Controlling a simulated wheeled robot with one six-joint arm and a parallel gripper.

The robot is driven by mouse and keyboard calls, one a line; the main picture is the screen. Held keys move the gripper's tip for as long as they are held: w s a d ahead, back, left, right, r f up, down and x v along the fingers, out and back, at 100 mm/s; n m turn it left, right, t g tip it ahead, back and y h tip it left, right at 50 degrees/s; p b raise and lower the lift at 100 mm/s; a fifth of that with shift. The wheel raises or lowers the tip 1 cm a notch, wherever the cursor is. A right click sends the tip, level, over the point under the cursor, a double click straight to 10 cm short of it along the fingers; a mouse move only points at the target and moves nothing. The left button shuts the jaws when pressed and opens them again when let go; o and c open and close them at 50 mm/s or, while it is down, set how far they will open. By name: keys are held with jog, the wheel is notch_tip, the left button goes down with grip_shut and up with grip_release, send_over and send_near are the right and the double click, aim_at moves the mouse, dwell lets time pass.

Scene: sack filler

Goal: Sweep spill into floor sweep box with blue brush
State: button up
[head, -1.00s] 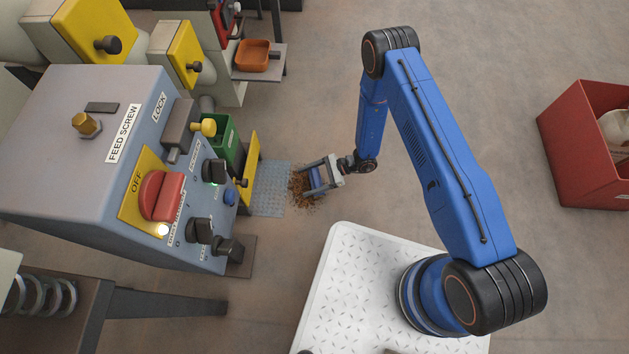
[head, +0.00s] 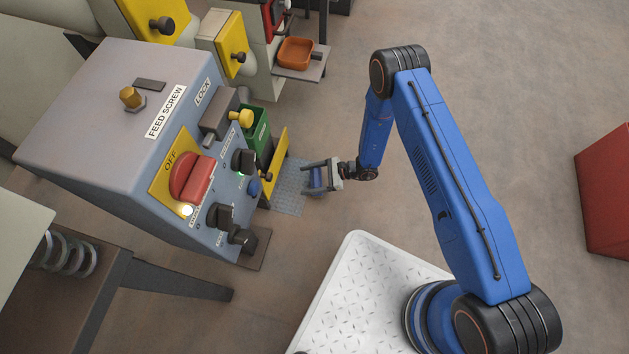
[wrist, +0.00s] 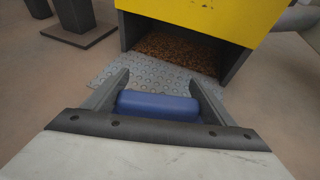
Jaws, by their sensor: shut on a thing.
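My gripper (head: 310,178) is shut on the blue brush (head: 319,179), low over the floor. The wrist view shows the brush's blue body (wrist: 157,105) between the two grey fingers (wrist: 160,92); its bristles are hidden. The floor sweep box (head: 279,152) has a yellow front, with a studded metal ramp (head: 289,190) before it. In the wrist view its dark opening under the yellow front (wrist: 205,14) holds brown grains of the spill (wrist: 178,48). The brush is at the ramp's near edge, facing the opening. I see no grains on the ramp or the visible floor.
The blue-grey control cabinet (head: 95,110) with a red OFF switch (head: 192,178) stands left of the ramp. A green bin (head: 257,135) is beside the yellow front. An orange tray (head: 295,52) sits on a shelf behind. A red container (head: 607,190) is far right. Floor between is clear.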

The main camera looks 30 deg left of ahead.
jog(key=a, duration=0.1)
jog(key=s+a, duration=0.1)
jog(key=a, duration=0.1)
jog(key=shift+a, duration=0.15)
jog(key=shift+a+r, duration=0.1)
jog(key=shift+r, duration=2.1)
jog(key=shift+w, duration=0.1)
